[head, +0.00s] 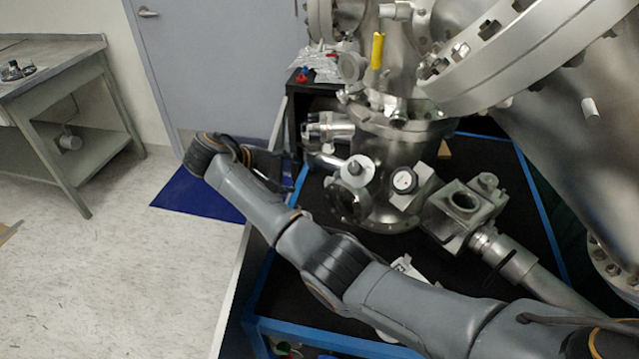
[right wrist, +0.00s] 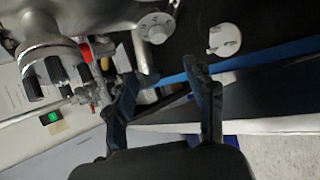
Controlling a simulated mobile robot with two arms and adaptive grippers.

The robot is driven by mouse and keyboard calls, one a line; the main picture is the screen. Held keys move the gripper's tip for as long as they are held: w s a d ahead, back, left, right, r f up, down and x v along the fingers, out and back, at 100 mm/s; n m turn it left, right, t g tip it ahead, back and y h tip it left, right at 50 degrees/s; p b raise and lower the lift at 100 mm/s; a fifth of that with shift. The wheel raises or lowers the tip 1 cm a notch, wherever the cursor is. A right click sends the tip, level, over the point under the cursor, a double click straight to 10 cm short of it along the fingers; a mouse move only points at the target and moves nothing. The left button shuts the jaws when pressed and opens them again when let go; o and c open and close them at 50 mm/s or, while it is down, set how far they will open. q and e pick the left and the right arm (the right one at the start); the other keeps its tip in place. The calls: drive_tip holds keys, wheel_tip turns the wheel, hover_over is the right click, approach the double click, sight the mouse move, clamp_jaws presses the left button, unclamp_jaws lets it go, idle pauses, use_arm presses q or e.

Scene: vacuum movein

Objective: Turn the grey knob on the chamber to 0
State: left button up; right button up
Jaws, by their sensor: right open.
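The steel chamber (head: 385,165) stands on the dark bench top in the head view. The knob's setting is too small to read. My right gripper (head: 285,172) is left of the chamber, apart from the knob, partly behind my own wrist. In the right wrist view its two fingers (right wrist: 165,80) are spread with nothing between them. My left gripper is out of view.
A steel pipe with a square block (head: 465,210) sticks out right of the chamber. Short metal fittings (head: 328,128) project on its left. A large flanged vessel (head: 530,50) fills the upper right. A grey table (head: 60,75) stands far left; the floor between is clear.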

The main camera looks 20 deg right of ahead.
sight(326, 182)
drive_tip(key=x, duration=1.3)
drive_tip(key=shift+s+d, duration=0.1)
drive_tip(key=shift+d, duration=0.05)
drive_tip(key=shift+r, duration=0.1)
clamp_jaws()
drive_tip(key=shift+r+n+y+p, duration=0.25)
drive_tip(key=shift+n+y+p, duration=0.2)
drive_tip(key=shift+p, duration=0.3)
drive_tip(key=shift+f+n+g, duration=0.15)
drive_tip(key=shift+n+g, duration=0.2)
drive_tip(key=shift+g, duration=0.15)
drive_tip(key=shift+f+n+y+b, duration=0.1)
drive_tip(key=shift+n+y+b, duration=0.25)
drive_tip(key=shift+b, duration=0.2)
drive_tip(key=shift+g, duration=0.3)
drive_tip(key=shift+n, duration=0.25)
